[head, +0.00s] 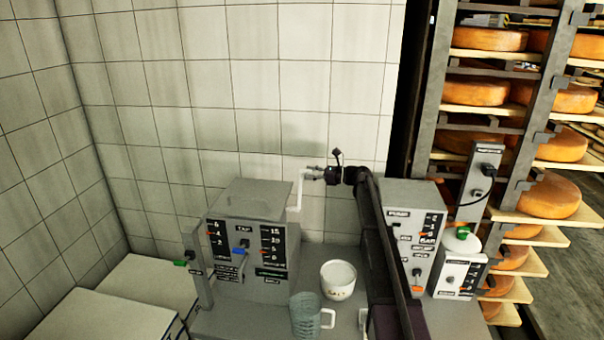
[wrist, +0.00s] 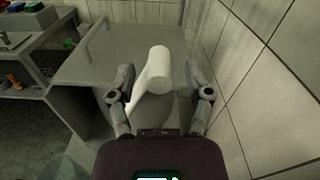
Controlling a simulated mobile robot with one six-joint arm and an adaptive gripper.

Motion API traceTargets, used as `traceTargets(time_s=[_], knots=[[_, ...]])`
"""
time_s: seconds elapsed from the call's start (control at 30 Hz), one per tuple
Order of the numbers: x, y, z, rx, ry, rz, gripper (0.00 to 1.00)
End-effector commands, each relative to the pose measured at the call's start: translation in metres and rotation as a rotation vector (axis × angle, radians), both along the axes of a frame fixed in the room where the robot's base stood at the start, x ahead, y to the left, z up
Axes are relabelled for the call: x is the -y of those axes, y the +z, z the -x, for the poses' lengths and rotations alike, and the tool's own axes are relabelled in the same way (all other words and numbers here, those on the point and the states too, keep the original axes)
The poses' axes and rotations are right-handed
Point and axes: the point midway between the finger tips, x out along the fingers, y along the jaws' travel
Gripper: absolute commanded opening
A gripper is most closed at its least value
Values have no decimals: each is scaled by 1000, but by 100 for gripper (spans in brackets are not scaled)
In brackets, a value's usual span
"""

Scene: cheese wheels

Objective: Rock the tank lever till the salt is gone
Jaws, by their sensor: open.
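The grey tank (head: 250,215) stands against the tiled wall, and its top (wrist: 105,65) fills much of the wrist view. A white bent lever (head: 298,192) rises from the tank's right side. Its rounded end (wrist: 158,65) lies between the fingers of my gripper (wrist: 160,75), with gaps on both sides. In the head view my gripper (head: 316,173) points left at the top of the lever, open. A white bowl marked SALT (head: 338,291) stands on the counter in front. Salt inside the tank cannot be seen.
A clear jug (head: 305,317) stands beside the bowl. A grey control box (head: 410,230) and a smaller white device (head: 459,272) are at right, behind my arm. Cheese shelves (head: 490,110) stand farther right. White slabs (head: 110,315) lie at lower left. Wall tiles (wrist: 260,70) are close on the wrist view's right.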

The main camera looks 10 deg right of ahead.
Motion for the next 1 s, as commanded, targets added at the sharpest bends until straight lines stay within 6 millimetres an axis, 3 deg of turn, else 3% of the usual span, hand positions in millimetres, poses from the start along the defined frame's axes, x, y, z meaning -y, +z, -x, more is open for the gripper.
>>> traceTargets(time_s=[0.23, 0.63, 0.67, 0.87, 1.0], knots=[[-21, 0, -7, 0, 0, 0, 65], [-25, 0, -8, 0, -1, 0, 65], [-25, 0, -8, 0, -1, 0, 62], [-25, 0, -8, 0, -1, 0, 3], [-31, 0, -8, 0, 1, 0, 0]])
